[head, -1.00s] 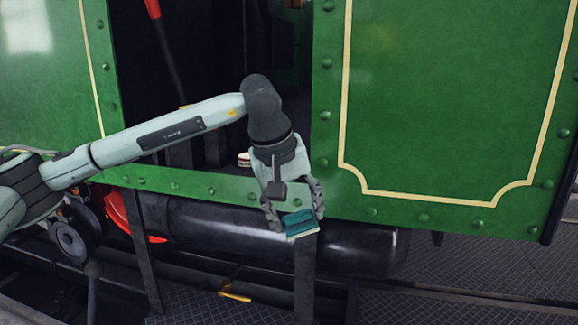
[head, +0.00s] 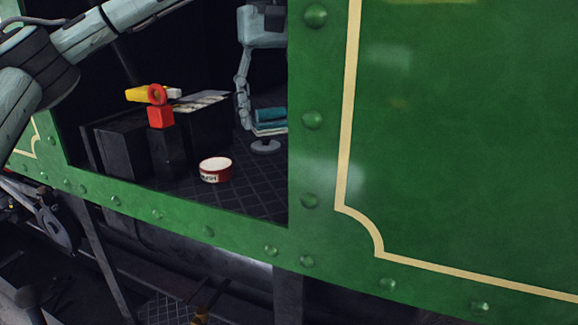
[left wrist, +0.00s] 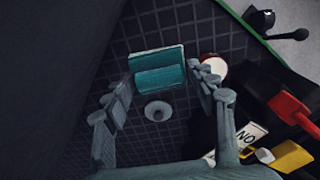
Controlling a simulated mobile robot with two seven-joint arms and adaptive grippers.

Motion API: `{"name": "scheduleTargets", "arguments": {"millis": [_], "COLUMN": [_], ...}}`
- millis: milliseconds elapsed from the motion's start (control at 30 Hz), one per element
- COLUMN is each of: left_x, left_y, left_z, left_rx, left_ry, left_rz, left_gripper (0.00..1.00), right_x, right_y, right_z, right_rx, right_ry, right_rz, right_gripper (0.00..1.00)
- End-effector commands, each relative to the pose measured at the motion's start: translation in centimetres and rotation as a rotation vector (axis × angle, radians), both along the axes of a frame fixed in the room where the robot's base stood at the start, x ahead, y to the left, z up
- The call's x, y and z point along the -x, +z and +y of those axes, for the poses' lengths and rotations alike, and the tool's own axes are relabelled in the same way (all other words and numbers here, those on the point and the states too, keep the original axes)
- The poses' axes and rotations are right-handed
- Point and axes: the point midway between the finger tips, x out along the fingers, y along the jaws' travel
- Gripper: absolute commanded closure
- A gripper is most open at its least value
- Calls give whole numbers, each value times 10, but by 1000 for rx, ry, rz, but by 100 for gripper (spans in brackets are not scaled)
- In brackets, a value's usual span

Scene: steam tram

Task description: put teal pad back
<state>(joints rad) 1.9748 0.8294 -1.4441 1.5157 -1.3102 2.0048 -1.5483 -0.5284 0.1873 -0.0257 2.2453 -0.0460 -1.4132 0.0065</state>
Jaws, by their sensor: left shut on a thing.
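The teal pad (head: 270,117), with a pale lower layer, is held by my left gripper (head: 258,112) inside the cab opening of the green tram. The gripper is shut on it. In the head view the pad's right part is hidden behind the green panel. In the left wrist view the teal pad (left wrist: 160,77) shows beyond the fingers (left wrist: 162,90), above a dark tiled floor. A small grey round disc (head: 265,146) is below the pad; it also shows in the left wrist view (left wrist: 158,110). My right gripper is not in view.
A red-and-white bowl (head: 215,170) stands on the cab floor left of the gripper. A dark box (head: 122,150), a red block (head: 160,116) and a yellow object (head: 140,94) are further left. The green panel (head: 450,150) edges the opening on the right.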

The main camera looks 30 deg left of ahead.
Motion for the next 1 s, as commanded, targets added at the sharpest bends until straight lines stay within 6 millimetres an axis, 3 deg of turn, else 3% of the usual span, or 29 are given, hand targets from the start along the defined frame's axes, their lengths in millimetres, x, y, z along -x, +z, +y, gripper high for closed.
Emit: {"name": "scheduleTargets", "arguments": {"millis": [67, 333, 567, 733, 1000], "left_x": [1, 2, 2, 2, 1], "left_y": [-7, -53, -71, -95, -98], "left_z": [1, 2, 2, 2, 1], "left_rx": [0, 0, 0, 0, 0], "left_ry": [3, 4, 5, 4, 4], "left_rz": [6, 6, 6, 5, 4], "left_gripper": [74, 74, 74, 74, 74], "right_x": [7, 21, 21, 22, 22], "right_y": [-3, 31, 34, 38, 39], "right_z": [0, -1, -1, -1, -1], "right_rx": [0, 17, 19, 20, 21], "right_ry": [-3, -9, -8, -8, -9], "right_rz": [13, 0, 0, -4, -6], "right_gripper": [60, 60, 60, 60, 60]}}
